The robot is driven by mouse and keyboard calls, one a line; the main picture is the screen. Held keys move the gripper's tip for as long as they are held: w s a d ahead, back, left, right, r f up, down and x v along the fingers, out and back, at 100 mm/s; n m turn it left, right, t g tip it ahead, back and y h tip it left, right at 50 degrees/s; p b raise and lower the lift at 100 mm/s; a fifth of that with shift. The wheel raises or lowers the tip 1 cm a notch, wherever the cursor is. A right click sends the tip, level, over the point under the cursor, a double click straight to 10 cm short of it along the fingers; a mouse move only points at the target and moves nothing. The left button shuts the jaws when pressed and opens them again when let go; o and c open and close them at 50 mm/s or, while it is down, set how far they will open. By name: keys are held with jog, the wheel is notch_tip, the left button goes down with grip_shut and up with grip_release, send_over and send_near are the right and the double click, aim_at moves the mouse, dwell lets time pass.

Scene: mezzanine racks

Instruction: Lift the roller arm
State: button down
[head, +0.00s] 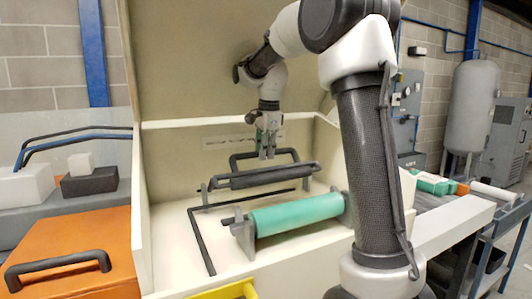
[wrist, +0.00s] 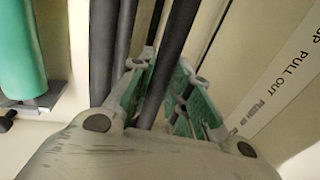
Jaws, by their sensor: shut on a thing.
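The roller arm is a dark bent bar (head: 240,155) behind a dark roller (head: 255,178) inside the cream, open-topped housing. My gripper (head: 267,155) points down at the bar from above, its fingers around it. In the wrist view my gripper (wrist: 168,105) has its green-padded fingers on either side of the dark bar (wrist: 178,40), which runs between them. It is shut on the bar. Part of the bar is hidden by the fingers. The dark roller also shows left of the fingers in the wrist view (wrist: 103,45).
A green roller (head: 295,214) lies in grey brackets in front of the dark one. A thin dark L-shaped rod (head: 199,240) lies on the housing floor. The housing's back wall carries a printed "PULL OUT" label (wrist: 290,62). An orange box (head: 70,240) with a handle stands left.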

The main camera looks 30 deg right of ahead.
dwell(0.3)
jog(key=c, duration=1.3)
grip_release()
